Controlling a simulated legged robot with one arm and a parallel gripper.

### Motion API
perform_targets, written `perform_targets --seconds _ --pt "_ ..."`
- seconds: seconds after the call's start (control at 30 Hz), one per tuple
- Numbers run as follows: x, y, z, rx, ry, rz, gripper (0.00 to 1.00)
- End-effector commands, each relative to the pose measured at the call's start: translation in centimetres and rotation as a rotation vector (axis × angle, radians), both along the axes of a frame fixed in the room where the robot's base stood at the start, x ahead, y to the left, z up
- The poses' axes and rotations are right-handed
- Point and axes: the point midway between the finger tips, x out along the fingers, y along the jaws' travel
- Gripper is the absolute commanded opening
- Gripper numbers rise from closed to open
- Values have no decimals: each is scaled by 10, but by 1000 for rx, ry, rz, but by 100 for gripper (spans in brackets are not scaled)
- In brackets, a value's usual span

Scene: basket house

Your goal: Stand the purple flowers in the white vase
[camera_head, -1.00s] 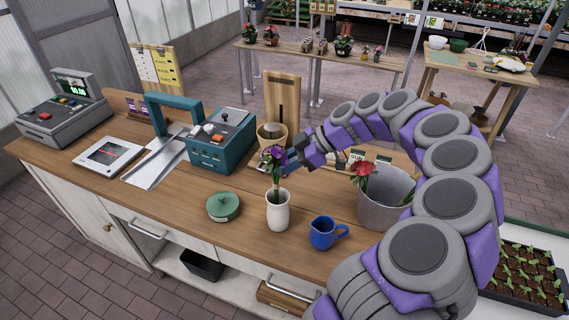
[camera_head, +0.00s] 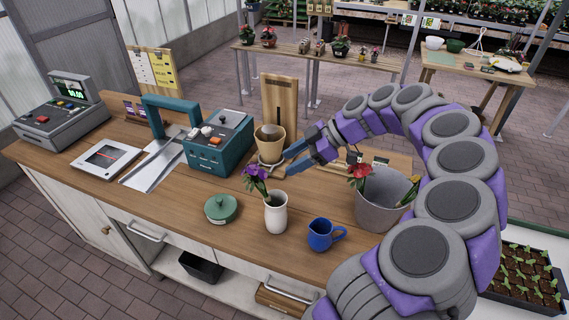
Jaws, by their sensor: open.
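The purple flowers (camera_head: 256,176) stand in the white vase (camera_head: 276,212), stems inside its mouth, leaning to the left. The vase is upright on the wooden counter. My gripper (camera_head: 285,163) is open and empty, above the counter behind the vase and to the right of the blooms. It is apart from both the flowers and the vase. The lower stems are hidden inside the vase.
A blue jug (camera_head: 323,235) stands right of the vase, and a green lidded pot (camera_head: 221,208) stands left. A grey bucket (camera_head: 382,210) with red flowers (camera_head: 361,175) is under my arm. A teal machine (camera_head: 217,146) and a tan pot (camera_head: 270,146) are behind.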

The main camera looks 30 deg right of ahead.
Motion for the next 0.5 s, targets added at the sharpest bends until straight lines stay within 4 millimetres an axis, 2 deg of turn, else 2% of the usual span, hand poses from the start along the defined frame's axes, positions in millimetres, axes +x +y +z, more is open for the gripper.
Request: perform_targets --seconds 0.1,0.5 --pt "-9 -18 17 -2 -1 -2 51" --pt "-34 -63 58 0 1 -1 51"
